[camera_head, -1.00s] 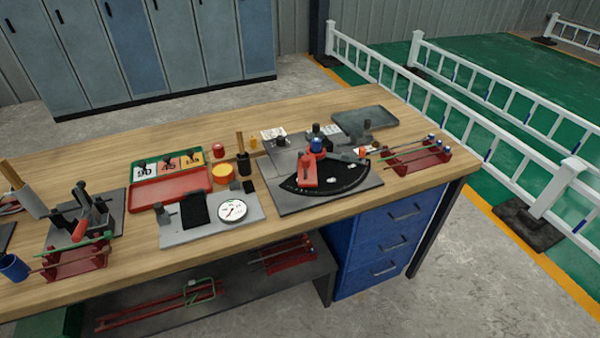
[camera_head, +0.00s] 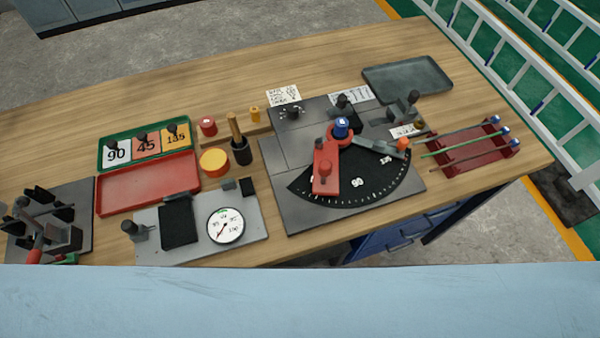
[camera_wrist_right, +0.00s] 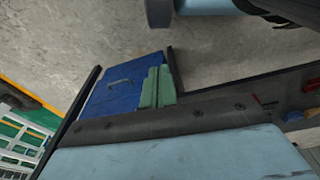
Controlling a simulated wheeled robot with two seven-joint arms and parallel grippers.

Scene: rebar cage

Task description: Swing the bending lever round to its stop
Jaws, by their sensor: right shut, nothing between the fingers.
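The bender (camera_head: 285,205) is a dark plate on the bench with a black quarter-round dial marked in degrees. A blue-topped post (camera_head: 341,128) stands at the dial's pivot. A red lever-like arm (camera_head: 325,160) reaches from near the pivot toward the front of the dial, by the 90 mark. A grey arm with an orange end (camera_head: 377,145) points right from the pivot. I cannot tell for certain which is the bending lever. My left gripper is not in view.
A red rack with rods (camera_head: 470,150) stands right of the bender. A round gauge on a grey plate (camera_head: 225,225), a red tray (camera_head: 150,182) and a green number-card tray (camera_head: 110,137) lie left. A grey tray (camera_head: 408,78) lies behind. Blue drawers (camera_wrist_right: 115,85) are below the bench.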

